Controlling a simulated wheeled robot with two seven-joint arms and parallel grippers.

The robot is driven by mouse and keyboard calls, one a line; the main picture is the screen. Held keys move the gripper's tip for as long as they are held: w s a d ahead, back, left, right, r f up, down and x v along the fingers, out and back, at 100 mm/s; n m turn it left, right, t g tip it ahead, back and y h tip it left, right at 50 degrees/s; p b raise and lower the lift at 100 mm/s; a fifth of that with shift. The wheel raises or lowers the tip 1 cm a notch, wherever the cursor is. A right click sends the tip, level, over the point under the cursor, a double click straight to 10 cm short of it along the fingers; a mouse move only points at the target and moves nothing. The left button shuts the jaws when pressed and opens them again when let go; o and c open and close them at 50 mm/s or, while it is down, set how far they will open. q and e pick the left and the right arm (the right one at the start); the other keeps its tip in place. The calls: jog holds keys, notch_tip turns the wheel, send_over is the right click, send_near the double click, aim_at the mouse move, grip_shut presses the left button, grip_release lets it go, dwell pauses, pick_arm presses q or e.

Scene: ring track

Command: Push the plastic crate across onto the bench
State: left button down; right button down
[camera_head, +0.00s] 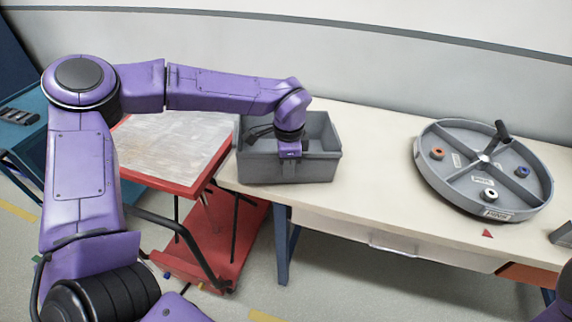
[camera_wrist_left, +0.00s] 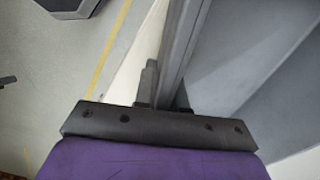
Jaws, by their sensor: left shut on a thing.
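The grey plastic crate (camera_head: 262,169) sits on the left end of the cream-topped bench (camera_head: 370,180), its left side close to the red cart (camera_head: 180,140). My left gripper (camera_head: 290,158) is at the crate's front wall, and its jaws are shut on that wall. In the left wrist view the crate wall (camera_wrist_left: 180,50) runs up between the fingers (camera_wrist_left: 165,95). Dark items lie inside the crate, partly hidden by my arm. A small purple part of my right arm shows at the lower right edge; its gripper is out of view.
A round grey divided tray (camera_head: 484,170) with a dark handle and small ringed parts stands on the bench's right. The bench between crate and tray is clear. The cart has a red frame and lower shelf (camera_head: 215,235). A teal table (camera_head: 20,130) stands at far left.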

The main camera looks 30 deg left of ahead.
pick_arm(q)
jog(key=c, duration=1.1)
grip_release()
jog(key=shift+a, duration=0.1)
notch_tip(320, 180, up, 11)
jog(key=shift+f+b, duration=0.2)
jog(key=shift+b, duration=0.65)
